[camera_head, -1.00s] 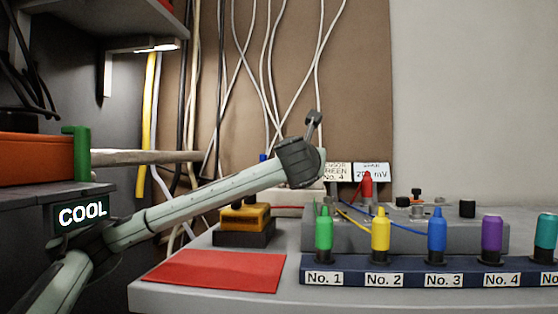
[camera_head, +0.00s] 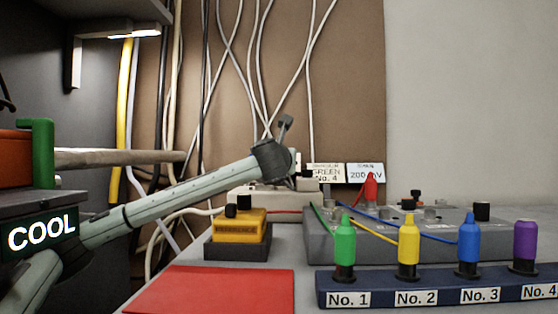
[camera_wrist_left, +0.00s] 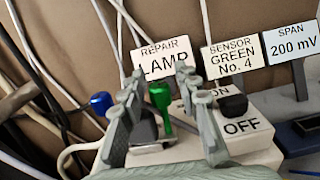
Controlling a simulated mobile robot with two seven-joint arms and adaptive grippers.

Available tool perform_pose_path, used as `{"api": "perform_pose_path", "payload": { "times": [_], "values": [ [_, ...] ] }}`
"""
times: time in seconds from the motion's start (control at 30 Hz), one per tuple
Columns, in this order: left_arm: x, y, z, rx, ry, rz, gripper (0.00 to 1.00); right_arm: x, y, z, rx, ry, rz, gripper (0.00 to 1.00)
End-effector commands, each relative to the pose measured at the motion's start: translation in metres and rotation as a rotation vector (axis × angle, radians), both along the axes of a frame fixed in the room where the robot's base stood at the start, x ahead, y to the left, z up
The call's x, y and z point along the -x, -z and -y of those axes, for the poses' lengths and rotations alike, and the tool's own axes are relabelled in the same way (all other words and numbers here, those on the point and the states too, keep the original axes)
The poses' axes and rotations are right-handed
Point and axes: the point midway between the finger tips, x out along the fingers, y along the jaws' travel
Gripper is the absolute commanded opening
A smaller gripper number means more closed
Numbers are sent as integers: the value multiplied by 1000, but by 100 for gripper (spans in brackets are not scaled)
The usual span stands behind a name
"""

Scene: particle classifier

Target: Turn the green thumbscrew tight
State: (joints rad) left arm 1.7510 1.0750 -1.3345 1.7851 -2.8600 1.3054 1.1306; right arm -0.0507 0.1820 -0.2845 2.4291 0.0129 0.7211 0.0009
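A small green thumbscrew (camera_wrist_left: 160,95) stands upright on a metal clamp piece at the white switch box (camera_wrist_left: 248,138) in the left wrist view. My left gripper (camera_wrist_left: 163,88) is open around it. One finger is on each side, with visible space between the fingers and the green head. In the head view my left gripper (camera_head: 308,168) reaches across from the left to the back of the bench; the thumbscrew cannot be made out there. My right gripper is in neither view.
A blue knob (camera_wrist_left: 101,103) and a black switch (camera_wrist_left: 233,106) flank the left gripper. Labels stand behind. A yellow box (camera_head: 238,225), a red mat (camera_head: 215,290) and a row of coloured bottles, including a green one (camera_head: 345,242), occupy the bench. Cables hang behind.

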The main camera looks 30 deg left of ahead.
Motion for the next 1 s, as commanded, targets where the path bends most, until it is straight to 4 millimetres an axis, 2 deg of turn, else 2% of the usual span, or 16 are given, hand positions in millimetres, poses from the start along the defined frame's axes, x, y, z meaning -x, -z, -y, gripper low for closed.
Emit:
{"api": "perform_pose_path", "payload": {
  "times": [0.2, 0.5, 0.77, 1.0],
  "values": [
    [-20, 0, -11, 0, 0, 0, 32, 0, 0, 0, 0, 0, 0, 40],
    [-22, 0, -13, 0, 0, 0, 32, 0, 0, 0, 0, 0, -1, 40],
    [-22, 0, -13, 0, 0, 0, 1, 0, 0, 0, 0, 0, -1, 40],
    [-22, 0, -13, 0, 0, 0, 0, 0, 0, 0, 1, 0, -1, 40]
  ]
}}
